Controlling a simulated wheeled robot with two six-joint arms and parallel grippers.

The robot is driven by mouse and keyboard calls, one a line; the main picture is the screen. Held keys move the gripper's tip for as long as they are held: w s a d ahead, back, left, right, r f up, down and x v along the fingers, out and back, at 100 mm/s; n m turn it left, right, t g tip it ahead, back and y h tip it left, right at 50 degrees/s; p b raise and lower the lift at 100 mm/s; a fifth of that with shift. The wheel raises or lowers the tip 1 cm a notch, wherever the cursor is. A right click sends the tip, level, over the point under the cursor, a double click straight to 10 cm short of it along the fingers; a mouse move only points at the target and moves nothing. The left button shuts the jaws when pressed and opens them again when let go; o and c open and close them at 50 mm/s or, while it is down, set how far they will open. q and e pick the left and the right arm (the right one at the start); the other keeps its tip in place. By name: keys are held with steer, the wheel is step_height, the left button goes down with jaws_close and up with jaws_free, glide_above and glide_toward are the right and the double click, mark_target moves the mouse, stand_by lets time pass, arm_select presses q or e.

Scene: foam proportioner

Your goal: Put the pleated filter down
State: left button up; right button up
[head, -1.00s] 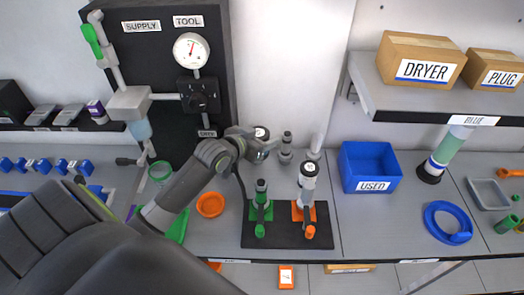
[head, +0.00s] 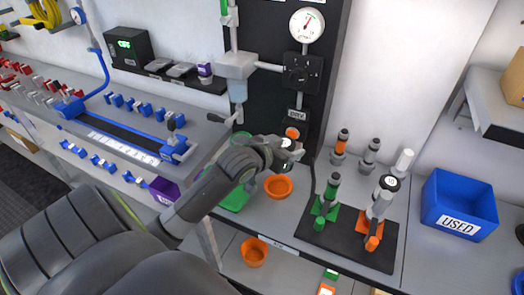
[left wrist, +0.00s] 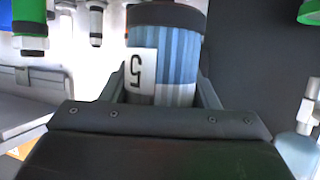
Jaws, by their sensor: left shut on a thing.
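My left gripper (head: 287,152) is shut on the pleated filter. In the left wrist view the filter (left wrist: 178,60) is a cylinder with blue and pale pleats, a dark end cap and a white label with a "5". It sits between the two jaws (left wrist: 160,92). In the head view the gripper hides most of the filter. The gripper is above the bench, in front of the black tool panel (head: 262,95) and behind the orange bowl (head: 278,187). My right gripper is not in view.
A blue USED bin (head: 459,205) is at the right. A blue-clamped rail (head: 120,135) lies at the left.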

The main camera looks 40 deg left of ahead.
arm_select(q)
steer(key=f, duration=0.5)
steer(key=shift+s+a+f, duration=0.15)
steer(key=shift+a+f, duration=0.05)
steer(key=shift+a, duration=0.1)
steer(key=shift+f, duration=0.4)
step_height(320, 180, down, 3)
steer(key=shift+f, duration=0.45)
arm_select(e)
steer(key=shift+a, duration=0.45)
arm_select(q)
steer(key=shift+f, duration=0.15)
